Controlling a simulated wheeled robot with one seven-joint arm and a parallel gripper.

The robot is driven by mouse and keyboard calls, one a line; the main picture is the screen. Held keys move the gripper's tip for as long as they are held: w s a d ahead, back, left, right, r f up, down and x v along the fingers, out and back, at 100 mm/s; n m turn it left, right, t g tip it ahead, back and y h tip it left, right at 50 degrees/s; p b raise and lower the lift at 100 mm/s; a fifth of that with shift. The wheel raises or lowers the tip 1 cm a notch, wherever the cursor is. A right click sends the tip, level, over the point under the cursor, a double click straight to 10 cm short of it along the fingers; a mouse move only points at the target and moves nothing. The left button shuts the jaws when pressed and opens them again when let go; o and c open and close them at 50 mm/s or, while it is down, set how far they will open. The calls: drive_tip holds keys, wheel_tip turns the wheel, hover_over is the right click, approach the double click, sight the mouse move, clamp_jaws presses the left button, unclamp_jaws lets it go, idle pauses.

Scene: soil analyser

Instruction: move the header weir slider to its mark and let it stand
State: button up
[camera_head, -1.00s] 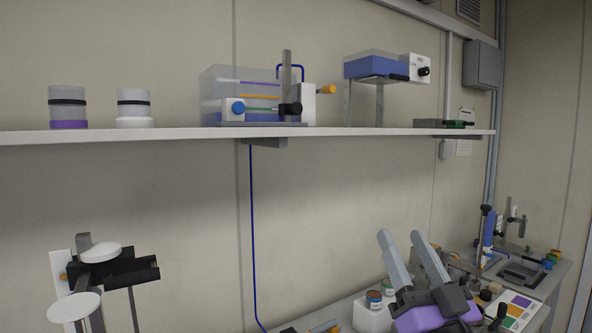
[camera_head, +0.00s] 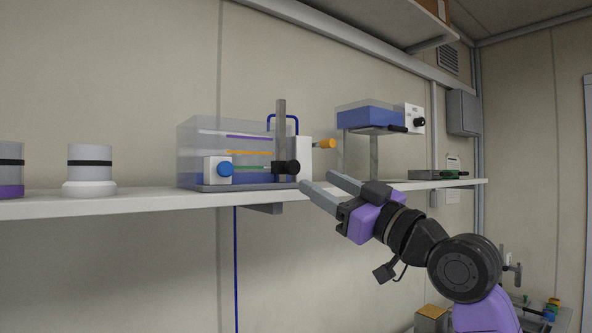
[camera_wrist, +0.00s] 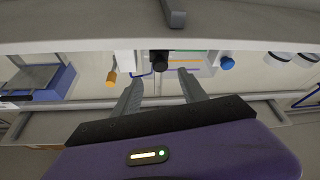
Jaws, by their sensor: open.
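A clear header tank (camera_head: 195,140) with blue liquid stands on the wall shelf, with purple, orange and green lines across it. A grey upright post (camera_head: 281,125) stands at its front right. A black knob (camera_head: 286,167), which looks like the weir slider, sits low on this post, about level with the green line. My gripper (camera_head: 318,180) is open and empty, to the right of the knob and apart from it, fingers pointing up-left. In the wrist view the black knob (camera_wrist: 159,58) shows between and beyond the two open fingertips (camera_wrist: 160,76).
A blue knob (camera_head: 225,169) is left of the slider and an orange knob (camera_head: 325,144) to its right. A second blue tank (camera_head: 368,118) stands on legs further right. A white-based jar (camera_head: 90,170) is on the shelf (camera_head: 140,203) at left. An upper shelf hangs overhead.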

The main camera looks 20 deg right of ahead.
sight(296, 169)
drive_tip(key=p+x, duration=0.2)
drive_tip(key=x, duration=0.5)
drive_tip(key=shift+w+a+p, duration=0.15)
drive_tip(key=shift+w+p, duration=0.2)
drive_tip(key=shift+p, duration=0.05)
drive_tip(key=shift+c, duration=0.2)
clamp_jaws()
idle(0.9)
